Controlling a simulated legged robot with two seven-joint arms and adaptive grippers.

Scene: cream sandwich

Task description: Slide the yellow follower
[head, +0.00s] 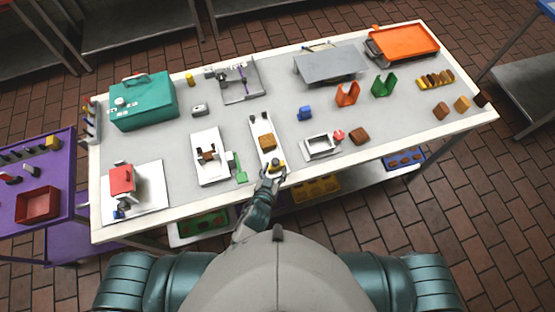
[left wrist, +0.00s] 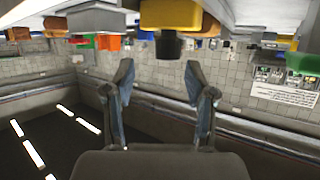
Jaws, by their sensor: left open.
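The yellow follower (head: 278,166) sits at the near end of a narrow white tray (head: 257,127), by the table's front edge. In the left wrist view it is a yellow block (left wrist: 170,14) with a black knob (left wrist: 168,46) on it. A brown block (head: 267,142) lies in the tray beyond it. My left gripper (head: 270,172) is at the tray's near end, partly overlapping the follower. In the wrist view the left gripper (left wrist: 158,80) is open and empty, its fingers apart, with the knob just beyond the gap. My right gripper is not in view.
A white slicer-like fixture (head: 211,172) and green piece (head: 241,177) stand left of the tray. A metal frame (head: 311,149), red piece (head: 339,135) and brown block (head: 360,136) lie to its right. The table's front edge (head: 370,155) is close to my arm.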

